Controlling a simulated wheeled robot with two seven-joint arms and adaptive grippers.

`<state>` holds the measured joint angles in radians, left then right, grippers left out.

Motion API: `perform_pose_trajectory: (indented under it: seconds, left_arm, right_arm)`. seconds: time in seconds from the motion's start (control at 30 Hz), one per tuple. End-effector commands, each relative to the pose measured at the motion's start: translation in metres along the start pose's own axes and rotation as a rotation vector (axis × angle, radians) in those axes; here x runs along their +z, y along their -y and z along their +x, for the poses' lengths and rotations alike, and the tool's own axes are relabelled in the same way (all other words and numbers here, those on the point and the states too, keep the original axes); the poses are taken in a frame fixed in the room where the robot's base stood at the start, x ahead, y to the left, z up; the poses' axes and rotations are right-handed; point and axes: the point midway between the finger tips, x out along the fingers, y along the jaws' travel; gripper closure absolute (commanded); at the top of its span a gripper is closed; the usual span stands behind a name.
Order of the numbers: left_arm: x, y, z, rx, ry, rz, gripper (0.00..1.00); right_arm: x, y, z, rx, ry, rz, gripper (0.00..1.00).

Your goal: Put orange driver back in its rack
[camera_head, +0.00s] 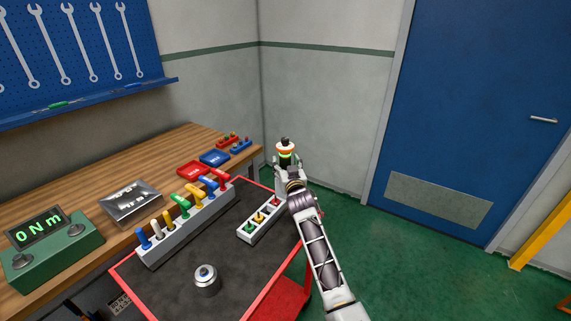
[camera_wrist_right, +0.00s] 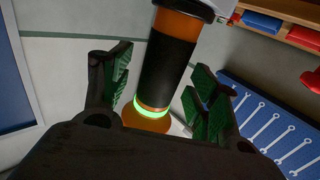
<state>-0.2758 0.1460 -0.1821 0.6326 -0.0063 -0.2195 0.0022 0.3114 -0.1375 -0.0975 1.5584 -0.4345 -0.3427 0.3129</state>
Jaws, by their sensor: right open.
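An orange-and-black cylinder with a glowing green ring, seemingly the orange driver (camera_wrist_right: 168,68), stands between the fingers of my right gripper (camera_wrist_right: 158,98) in the right wrist view. Gaps show between it and both green finger pads, so the gripper is open around it. In the head view the driver (camera_head: 286,153) is upright beyond the cart's far right corner; what supports it is hidden. A long grey rack (camera_head: 190,232) on the cart holds several coloured handles. Which is the driver's rack is unclear. My left gripper is out of view.
A metal cylinder (camera_head: 206,280) stands on the red-edged cart's dark top (camera_head: 245,270). The wooden bench (camera_head: 110,182) along the wall carries a torque display (camera_head: 48,245), a silver tray (camera_head: 131,203) and small red and blue trays. Open green floor (camera_head: 415,260) lies to the right.

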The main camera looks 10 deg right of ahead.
Motion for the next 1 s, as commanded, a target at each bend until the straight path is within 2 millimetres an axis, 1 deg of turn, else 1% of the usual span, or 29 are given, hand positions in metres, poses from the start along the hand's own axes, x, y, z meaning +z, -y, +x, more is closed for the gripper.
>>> perform_pose_trajectory:
  seconds: [0.1, 0.7, 1.0]
  left_arm:
    - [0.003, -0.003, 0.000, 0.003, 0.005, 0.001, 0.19]
    - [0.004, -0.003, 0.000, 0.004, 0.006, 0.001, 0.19]
    - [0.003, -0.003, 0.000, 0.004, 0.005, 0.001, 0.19]
  right_arm:
    - [0.000, 0.000, -0.009, 0.000, 0.000, 0.000, 0.39]
    - [0.000, 0.000, -0.052, -0.001, -0.001, 0.000, 0.39]
    - [-0.001, 0.000, -0.065, -0.001, -0.003, 0.001, 0.39]
